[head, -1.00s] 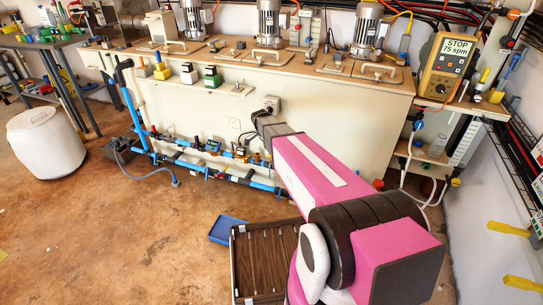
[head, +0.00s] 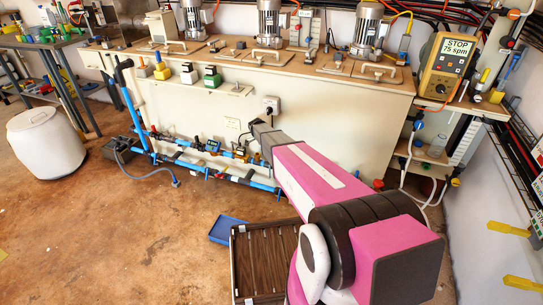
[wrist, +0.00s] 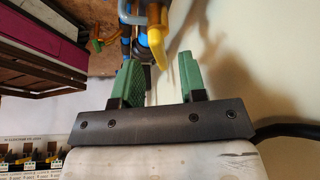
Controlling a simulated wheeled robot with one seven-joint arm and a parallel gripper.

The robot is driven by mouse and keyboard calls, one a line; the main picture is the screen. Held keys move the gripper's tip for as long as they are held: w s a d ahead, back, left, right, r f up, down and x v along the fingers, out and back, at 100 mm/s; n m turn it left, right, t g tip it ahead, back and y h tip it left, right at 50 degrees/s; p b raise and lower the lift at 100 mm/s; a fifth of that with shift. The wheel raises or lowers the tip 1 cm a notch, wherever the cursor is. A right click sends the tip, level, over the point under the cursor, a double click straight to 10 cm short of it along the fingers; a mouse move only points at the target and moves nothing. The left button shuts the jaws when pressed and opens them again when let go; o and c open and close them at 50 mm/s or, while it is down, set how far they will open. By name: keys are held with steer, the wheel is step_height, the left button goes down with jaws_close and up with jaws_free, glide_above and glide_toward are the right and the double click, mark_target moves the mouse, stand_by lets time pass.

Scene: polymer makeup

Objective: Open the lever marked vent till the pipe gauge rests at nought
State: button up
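My gripper (wrist: 160,72) is open, with its two green fingers apart and nothing between their pads. A yellow lever handle (wrist: 157,48) hangs just past the fingertips in the wrist view, in line with the gap; I cannot tell whether it touches them. No vent mark is legible, so I cannot tell whether this is the vent lever. In the head view my arm hides the gripper. A small blue device (head: 213,145) on the low pipework may be the pipe gauge; its reading is too small to read.
Blue pipes (head: 263,187) with several small fittings run low along the cream bench front (head: 340,125). A wall socket with a plug (head: 271,104) sits just above my wrist. A brown slatted crate (head: 239,262) and blue tray (head: 224,230) lie on the floor. Open floor is at left.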

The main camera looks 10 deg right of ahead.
steer(key=shift+x, duration=1.45)
jaws_close()
steer(key=shift+s+n, duration=0.1)
steer(key=shift+n, duration=0.2)
steer(key=n+t, duration=0.1)
steer(key=n, duration=0.1)
steer(key=shift+s+n, duration=0.1)
steer(key=shift+n, duration=0.3)
steer(key=n+t, duration=0.1)
steer(key=n, duration=0.2)
steer(key=shift+n+t, duration=0.3)
steer(key=shift+t, duration=0.1)
steer(key=n+y, duration=0.1)
steer(key=n, duration=0.2)
steer(key=n+t+y, duration=0.1)
steer(key=n, duration=0.2)
steer(key=shift+t, duration=0.3)
steer(key=shift+n, duration=0.3)
